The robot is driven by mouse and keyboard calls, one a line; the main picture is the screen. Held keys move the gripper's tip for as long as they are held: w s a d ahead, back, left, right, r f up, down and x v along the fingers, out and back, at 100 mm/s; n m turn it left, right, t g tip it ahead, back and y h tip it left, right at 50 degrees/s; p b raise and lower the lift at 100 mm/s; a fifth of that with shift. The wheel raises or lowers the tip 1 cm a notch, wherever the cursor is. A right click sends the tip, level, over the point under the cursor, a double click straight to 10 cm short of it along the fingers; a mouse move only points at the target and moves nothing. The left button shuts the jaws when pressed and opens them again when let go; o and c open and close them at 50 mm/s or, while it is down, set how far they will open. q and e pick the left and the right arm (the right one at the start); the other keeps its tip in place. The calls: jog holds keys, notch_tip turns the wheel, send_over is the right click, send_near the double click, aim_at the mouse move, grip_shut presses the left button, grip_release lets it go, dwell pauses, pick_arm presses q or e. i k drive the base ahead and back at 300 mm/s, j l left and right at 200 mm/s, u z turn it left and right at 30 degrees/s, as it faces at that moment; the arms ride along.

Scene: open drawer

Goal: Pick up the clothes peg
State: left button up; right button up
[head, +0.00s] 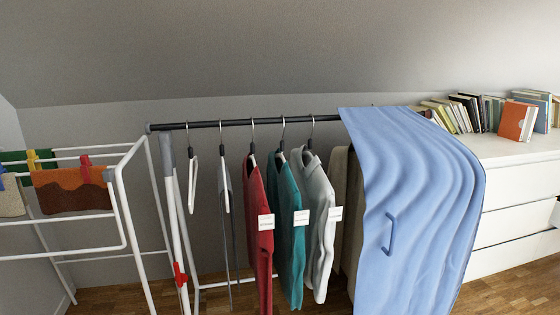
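Several small coloured clips that look like clothes pegs sit on the white drying rack (122,205) at the left in the head view. A yellow peg (33,160) stands on the rail over a green cloth (14,157). A red peg (85,171) is on the orange and brown cloth (72,192). A small blue piece (2,170) at the left edge may be another peg; it is partly cut off. Neither of my grippers is in view.
A dark rail (215,124) holds hangers, a red garment (256,215), a teal one (286,225) and a grey one (318,220). A blue sheet (415,190) with a blue handle shape hangs before a white dresser (510,205) with books (517,121). Wooden floor lies below.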

aim_at(32, 156)
jog(key=u, duration=1.4)
